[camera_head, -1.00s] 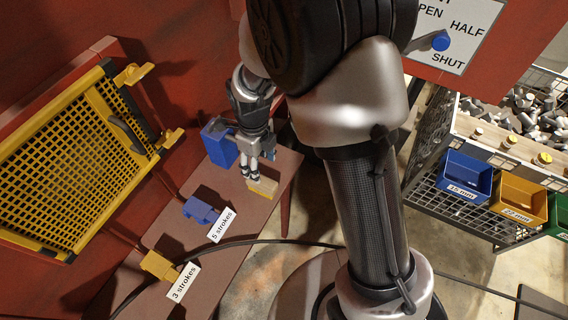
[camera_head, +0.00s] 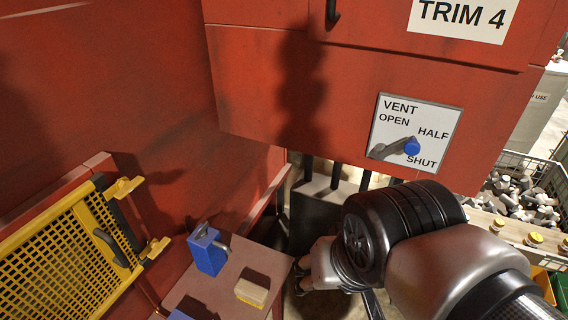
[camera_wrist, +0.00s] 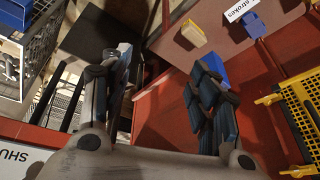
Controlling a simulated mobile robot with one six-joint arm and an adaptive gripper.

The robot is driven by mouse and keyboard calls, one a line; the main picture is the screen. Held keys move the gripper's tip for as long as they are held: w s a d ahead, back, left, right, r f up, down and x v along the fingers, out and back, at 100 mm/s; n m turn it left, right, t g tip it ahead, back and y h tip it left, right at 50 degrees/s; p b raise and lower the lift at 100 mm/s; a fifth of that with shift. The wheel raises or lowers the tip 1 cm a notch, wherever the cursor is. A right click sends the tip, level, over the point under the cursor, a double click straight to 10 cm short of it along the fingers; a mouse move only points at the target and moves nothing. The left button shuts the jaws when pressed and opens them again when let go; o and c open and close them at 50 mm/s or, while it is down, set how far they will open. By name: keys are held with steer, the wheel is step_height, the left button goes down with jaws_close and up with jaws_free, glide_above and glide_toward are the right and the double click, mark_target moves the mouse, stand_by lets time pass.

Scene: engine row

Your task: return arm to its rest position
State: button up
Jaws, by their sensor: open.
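My gripper (camera_wrist: 160,85) is open in the wrist view, its two dark-padded fingers spread apart with nothing between them. In the wrist view the gripper faces the red cabinet side, with the bench top (camera_wrist: 172,45) beyond the fingertips. No object touches the fingers as far as I can see.
A bench (camera_head: 225,285) at lower centre holds a blue block (camera_head: 207,250) and a tan block (camera_head: 252,291). A yellow mesh guard (camera_head: 75,245) stands left. The vent lever (camera_head: 400,149) sits on the red cabinet. A wire basket of metal parts (camera_head: 520,200) is at right.

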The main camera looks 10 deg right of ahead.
steer(key=shift+s+d+r+n, duration=0.1)
steer(key=shift+s+d+n, duration=0.15)
steer(key=shift+s+n, duration=0.7)
steer(key=shift+w, duration=0.1)
stand_by(0.5)
